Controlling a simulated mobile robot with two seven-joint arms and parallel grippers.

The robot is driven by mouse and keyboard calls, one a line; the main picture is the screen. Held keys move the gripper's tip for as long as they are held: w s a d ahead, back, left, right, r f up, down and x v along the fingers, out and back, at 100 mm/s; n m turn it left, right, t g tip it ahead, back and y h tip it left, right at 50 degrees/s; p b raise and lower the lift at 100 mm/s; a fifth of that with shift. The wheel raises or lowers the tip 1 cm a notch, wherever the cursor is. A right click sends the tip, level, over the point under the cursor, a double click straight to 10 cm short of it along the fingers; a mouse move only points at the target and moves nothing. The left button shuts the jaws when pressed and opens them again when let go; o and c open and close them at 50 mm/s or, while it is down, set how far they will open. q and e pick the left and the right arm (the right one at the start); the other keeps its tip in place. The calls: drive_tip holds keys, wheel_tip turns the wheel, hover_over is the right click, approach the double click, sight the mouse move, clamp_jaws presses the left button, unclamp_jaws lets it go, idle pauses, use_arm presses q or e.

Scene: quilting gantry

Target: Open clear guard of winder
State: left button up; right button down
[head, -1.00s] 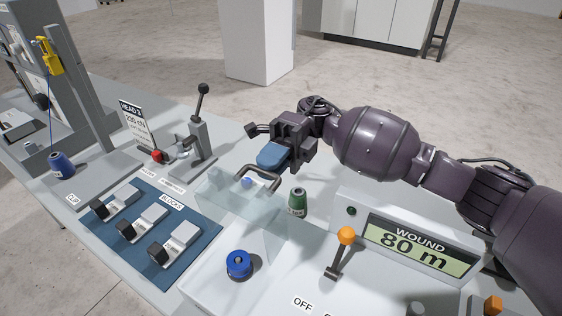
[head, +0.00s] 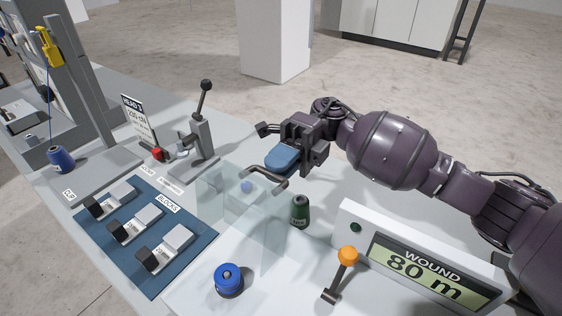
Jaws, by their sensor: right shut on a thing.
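The clear guard (head: 245,220) is a see-through box-like cover on the winder, with a dark bar handle (head: 264,181) at its upper edge. Its panels look steeply raised, though the clear edges are hard to make out. My right gripper (head: 281,160) has blue finger pads and is shut at the handle's right part; the exact contact is partly hidden by the pads. A blue knob-like spool (head: 229,279) stands on the white winder top in front of the guard. My left gripper is not in view.
A dark green spool (head: 300,210) stands right of the guard. An orange-knobbed lever (head: 347,256) and the "WOUND 80 m" display (head: 430,272) are farther right. A blue mat (head: 150,235) with blocks and a black-knobbed lever (head: 203,115) lie left.

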drive_tip(key=shift+s+a+f, duration=0.1)
drive_tip(key=shift+s+f, duration=0.2)
drive_tip(key=shift+f, duration=0.45)
drive_tip(key=c, duration=1.5)
unclamp_jaws()
drive_tip(key=o, duration=0.3)
drive_tip(key=shift+a+r, duration=0.15)
drive_tip(key=shift+w+r, duration=0.1)
drive_tip(key=shift+b+v, duration=1.25)
drive_tip(key=shift+v, duration=4.15)
